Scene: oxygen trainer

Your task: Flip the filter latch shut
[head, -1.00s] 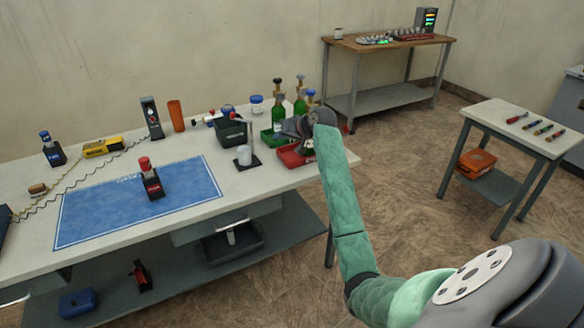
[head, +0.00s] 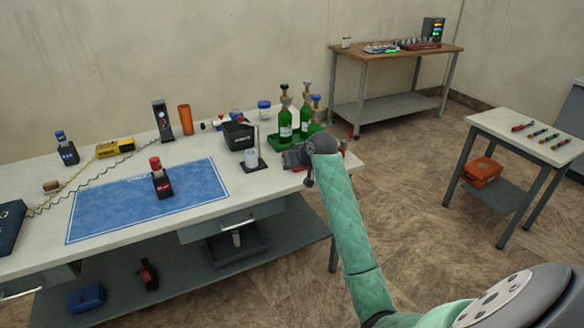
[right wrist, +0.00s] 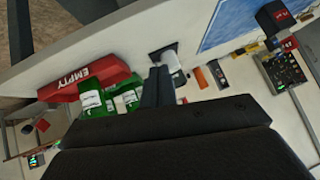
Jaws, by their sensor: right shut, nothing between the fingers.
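I cannot make out a filter latch for certain in either view. A small dark unit with a red cap (head: 161,182) stands upright on the blue mat (head: 110,205); its dark body also shows at the top right of the right wrist view (right wrist: 272,17). A similar unit with a blue cap (head: 67,150) stands at the back left of the bench. My right gripper (head: 292,158) is over the bench's right end, right of the white cup on its stand (head: 252,158) and well away from the mat. Its fingers (right wrist: 158,75) are shut and empty. My left gripper is out of view.
Green bottles (head: 286,122) stand in a green tray just behind my right gripper. A red tray marked EMPTY (right wrist: 92,79) lies partly hidden by it. A black bin (head: 238,135) and orange cylinder (head: 185,119) stand at the back. The mat is mostly bare.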

